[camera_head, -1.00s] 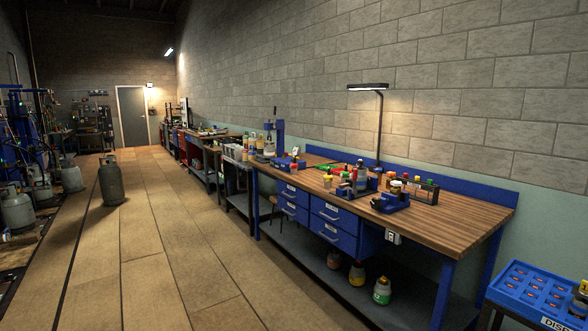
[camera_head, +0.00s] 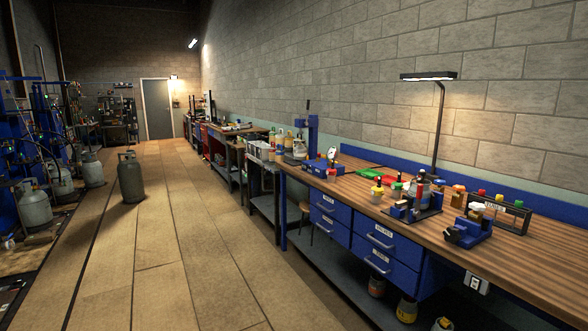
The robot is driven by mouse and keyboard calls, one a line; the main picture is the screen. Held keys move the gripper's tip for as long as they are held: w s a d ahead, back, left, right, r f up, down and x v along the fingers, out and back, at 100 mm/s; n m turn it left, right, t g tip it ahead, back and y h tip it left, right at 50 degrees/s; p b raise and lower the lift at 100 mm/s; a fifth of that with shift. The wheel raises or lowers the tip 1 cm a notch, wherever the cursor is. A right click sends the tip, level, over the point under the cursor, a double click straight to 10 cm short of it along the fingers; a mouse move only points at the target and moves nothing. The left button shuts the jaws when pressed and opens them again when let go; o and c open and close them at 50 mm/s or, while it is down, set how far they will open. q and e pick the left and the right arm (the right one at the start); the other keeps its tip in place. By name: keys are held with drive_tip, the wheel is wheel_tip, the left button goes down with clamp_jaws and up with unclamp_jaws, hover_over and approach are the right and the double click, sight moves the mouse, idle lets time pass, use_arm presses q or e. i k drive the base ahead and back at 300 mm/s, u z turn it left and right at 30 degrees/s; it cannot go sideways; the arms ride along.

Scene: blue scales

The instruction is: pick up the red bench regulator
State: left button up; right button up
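The long wooden workbench (camera_head: 490,255) with a blue frame carries several small items. A small red thing (camera_head: 332,175) sits at the front of a blue device with a round gauge (camera_head: 332,153), near the far part of the bench. Another small red piece (camera_head: 398,186) shows beside a blue fixture (camera_head: 410,211) further right. Both are too small to tell which, if either, is the red bench regulator. Neither of my grippers is in view.
A lamp (camera_head: 430,76) stands at the back of the bench. Blue drawers (camera_head: 385,262) hang below its front edge. A blue vise-like fixture (camera_head: 468,230) stands near that edge. Grey gas cylinders (camera_head: 131,178) stand at left. The wooden floor (camera_head: 170,250) alongside the bench is clear.

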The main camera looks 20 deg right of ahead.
sight(331, 173)
drive_tip(key=z, duration=0.1)
drive_tip(key=i, duration=1.8)
drive_tip(key=z, duration=1.2)
drive_tip(key=i, duration=1.15)
drive_tip(key=z, duration=0.7)
